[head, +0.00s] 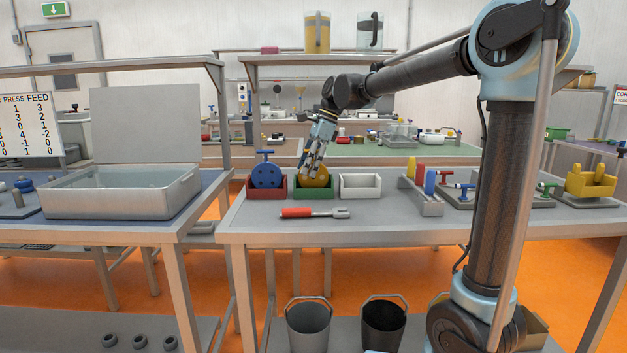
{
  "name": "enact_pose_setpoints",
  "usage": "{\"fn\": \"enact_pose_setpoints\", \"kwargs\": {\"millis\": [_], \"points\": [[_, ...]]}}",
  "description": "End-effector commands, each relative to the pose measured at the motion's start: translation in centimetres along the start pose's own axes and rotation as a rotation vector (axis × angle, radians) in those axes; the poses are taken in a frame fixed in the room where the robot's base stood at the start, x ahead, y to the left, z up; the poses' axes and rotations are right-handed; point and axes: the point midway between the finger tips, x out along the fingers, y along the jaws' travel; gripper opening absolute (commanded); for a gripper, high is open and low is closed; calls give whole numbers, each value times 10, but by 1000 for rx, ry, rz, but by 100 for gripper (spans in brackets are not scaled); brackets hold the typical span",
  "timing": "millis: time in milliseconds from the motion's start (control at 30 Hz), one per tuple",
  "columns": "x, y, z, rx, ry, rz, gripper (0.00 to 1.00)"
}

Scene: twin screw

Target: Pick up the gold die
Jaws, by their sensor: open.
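The gold die (319,181) is a round yellow-gold disc standing in a green bin (314,194) on the grey table. My gripper (312,172) is open and points down at the disc from above, with its fingers in front of the disc's upper left part. The fingers overlap the disc in the picture; I cannot tell whether they touch it. Part of the disc is hidden by the fingers and by the bin's front wall.
A red bin (267,192) holding a blue disc with a T-handle (266,172) stands close on the left. An empty-looking white bin (360,193) stands on the right. A red-handled tool (312,213) lies in front. A rack with coloured pieces (424,197) stands further right.

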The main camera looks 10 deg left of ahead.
Motion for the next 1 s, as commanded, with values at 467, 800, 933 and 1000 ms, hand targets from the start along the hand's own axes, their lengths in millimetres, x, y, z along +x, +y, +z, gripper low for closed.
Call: {"fn": "enact_pose_setpoints", "kwargs": {"millis": [467,800,933,1000], "points": [[0,0,1,-1,0,1,0],[-1,0,2,-3,0,-1,0],[-8,-1,3,-2,0,-2,0],[-15,-1,5,-1,0,-3,0]]}}
